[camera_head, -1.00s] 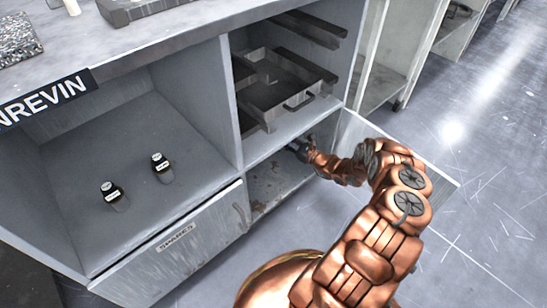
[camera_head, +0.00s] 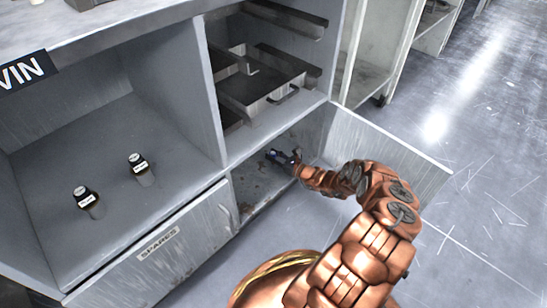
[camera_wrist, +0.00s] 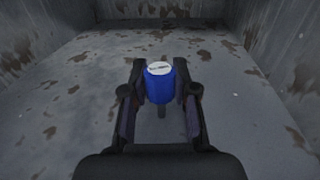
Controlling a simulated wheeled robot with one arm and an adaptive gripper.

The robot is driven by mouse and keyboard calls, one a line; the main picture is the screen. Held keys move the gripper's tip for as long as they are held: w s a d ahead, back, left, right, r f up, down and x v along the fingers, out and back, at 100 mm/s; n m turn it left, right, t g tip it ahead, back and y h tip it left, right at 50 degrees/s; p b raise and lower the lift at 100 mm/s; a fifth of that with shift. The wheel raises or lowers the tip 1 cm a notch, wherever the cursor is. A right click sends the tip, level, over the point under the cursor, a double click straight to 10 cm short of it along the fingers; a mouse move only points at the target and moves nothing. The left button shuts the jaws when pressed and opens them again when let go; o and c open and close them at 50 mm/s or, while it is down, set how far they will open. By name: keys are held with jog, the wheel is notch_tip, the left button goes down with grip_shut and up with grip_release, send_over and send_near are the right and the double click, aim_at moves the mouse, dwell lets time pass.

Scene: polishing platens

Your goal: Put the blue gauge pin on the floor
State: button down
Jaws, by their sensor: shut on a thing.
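The blue gauge pin (camera_wrist: 159,86) is a short blue cylinder with a pale marked top, upright in the wrist view. My gripper (camera_wrist: 160,100) has its two dark fingers closed on either side of it. In the head view my gripper (camera_head: 284,158) is inside the lower right compartment (camera_head: 250,190) of the cabinet, close above its stained bottom. The pin is too small to make out clearly there. The floor (camera_head: 450,235) is the grey scratched surface outside the cabinet.
An open door (camera_head: 395,150) stands to the right of the compartment. A drawer rack (camera_head: 262,90) is above. Floor right of the door is clear.

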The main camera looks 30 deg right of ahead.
jog(key=c, duration=0.9)
grip_release()
jog(key=shift+f, duration=0.1)
jog(key=shift+s+r, duration=0.1)
jog(key=shift+r, duration=0.1)
jog(key=p+v, duration=0.3)
jog(key=v, duration=0.8)
jog(key=shift+s+d+p, duration=0.2)
jog(key=shift+s+p, duration=0.15)
